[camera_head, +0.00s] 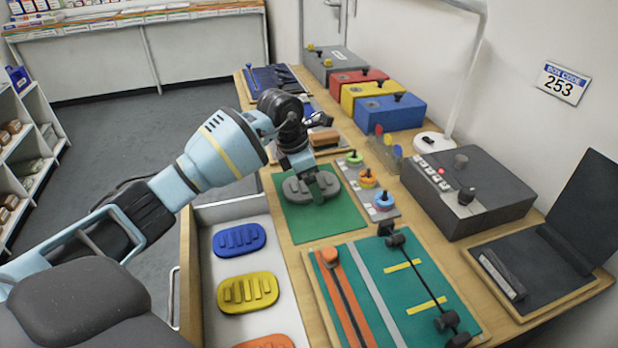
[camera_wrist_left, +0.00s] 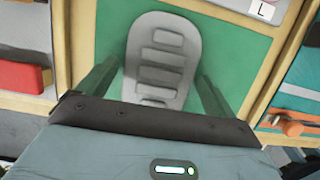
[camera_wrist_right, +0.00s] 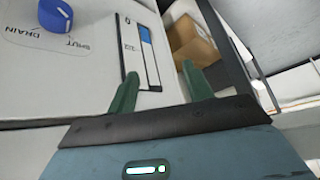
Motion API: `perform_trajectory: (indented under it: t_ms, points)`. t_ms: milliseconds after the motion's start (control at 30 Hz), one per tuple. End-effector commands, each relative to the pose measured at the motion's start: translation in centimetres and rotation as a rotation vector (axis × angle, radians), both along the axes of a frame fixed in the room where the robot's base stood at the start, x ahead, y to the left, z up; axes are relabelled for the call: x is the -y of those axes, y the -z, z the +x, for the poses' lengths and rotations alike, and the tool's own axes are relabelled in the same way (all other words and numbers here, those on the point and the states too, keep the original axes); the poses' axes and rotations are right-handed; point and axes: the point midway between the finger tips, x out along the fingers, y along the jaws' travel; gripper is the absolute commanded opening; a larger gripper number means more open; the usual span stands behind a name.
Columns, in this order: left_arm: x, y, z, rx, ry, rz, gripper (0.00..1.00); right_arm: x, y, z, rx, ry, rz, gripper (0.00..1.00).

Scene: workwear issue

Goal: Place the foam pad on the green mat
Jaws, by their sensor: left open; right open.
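A grey oval foam pad (camera_head: 296,191) with raised ribs lies on the green mat (camera_head: 335,226), within its edges in the head view. In the left wrist view the pad (camera_wrist_left: 165,52) shows against the green mat (camera_wrist_left: 225,45), its near end between the fingers. My left gripper (camera_wrist_left: 157,85) is open around the pad, with a gap beside each finger. In the head view the left hand hides part of the pad. My right gripper (camera_wrist_right: 160,85) is open and empty, away from the mat; it is outside the head view.
An open drawer left of the mat holds blue (camera_head: 239,240), yellow (camera_head: 247,291) and orange pads. A blue knob (camera_wrist_right: 56,15) and cardboard box (camera_wrist_right: 195,45) are near my right gripper.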

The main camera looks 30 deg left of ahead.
Motion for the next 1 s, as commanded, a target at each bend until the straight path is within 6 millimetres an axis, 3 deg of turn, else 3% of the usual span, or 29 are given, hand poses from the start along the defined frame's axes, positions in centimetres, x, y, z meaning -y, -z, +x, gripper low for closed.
perform_trajectory:
  t_ms: [267, 700, 1000]
  points:
    - [-0.3, -1.9, -0.3, 0.004, 0.000, 0.001, 0.92, 0.0, -0.2, 0.1, 0.003, -0.001, 0.000, 0.51]
    - [-2.0, -9.8, -2.1, 0.003, -0.001, 0.001, 0.92, 0.0, -0.5, 0.3, 0.008, 0.000, -0.001, 0.51]
    - [-2.4, -11.7, -2.7, -0.001, 0.000, 0.000, 0.92, 0.0, -0.5, 0.3, 0.009, 0.000, 0.000, 0.51]
